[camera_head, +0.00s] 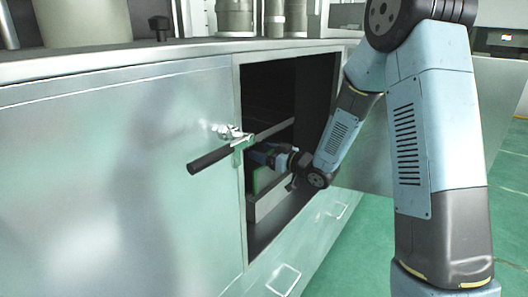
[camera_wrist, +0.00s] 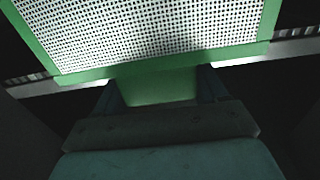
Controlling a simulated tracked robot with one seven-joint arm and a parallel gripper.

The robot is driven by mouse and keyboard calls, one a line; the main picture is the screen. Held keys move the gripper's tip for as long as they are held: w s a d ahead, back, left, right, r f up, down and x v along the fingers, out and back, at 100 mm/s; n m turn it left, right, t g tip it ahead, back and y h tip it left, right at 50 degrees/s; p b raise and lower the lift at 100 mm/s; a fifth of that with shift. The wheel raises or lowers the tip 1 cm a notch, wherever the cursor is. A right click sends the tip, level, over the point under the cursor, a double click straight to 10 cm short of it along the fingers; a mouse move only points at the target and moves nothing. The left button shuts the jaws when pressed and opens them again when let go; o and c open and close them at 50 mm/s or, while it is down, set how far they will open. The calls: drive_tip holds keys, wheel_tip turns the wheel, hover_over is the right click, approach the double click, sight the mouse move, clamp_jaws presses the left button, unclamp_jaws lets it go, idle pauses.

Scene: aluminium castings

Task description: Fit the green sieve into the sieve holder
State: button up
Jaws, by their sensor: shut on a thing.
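The green sieve (camera_wrist: 150,32) fills the top of the wrist view, with a green frame around a pale perforated sheet. My gripper (camera_wrist: 158,86) is shut on the green tab at the sieve's near edge. In the head view my gripper (camera_head: 262,154) is inside the dark cabinet opening, and a little of the sieve's green (camera_head: 262,180) shows below it. Light metal rails, apparently the sieve holder (camera_wrist: 275,50), run beyond the sieve's left and right edges. Whether the sieve rests on them or hangs above cannot be told. The sieve's far end is out of view.
A bar with a black grip (camera_head: 209,160) crosses the opening and sticks out in front at the left. The cabinet's metal front (camera_head: 110,190) lies left of the opening. Containers (camera_head: 236,18) stand on the top. Green floor (camera_head: 350,245) is clear at the lower right.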

drive_tip(key=shift+f, duration=1.95)
drive_tip(key=o, duration=1.8)
drive_tip(key=v, duration=1.3)
drive_tip(key=shift+s+d+f, duration=0.1)
drive_tip(key=shift+s+d, duration=0.15)
drive_tip(key=shift+d, duration=0.1)
drive_tip(key=shift+w, duration=0.1)
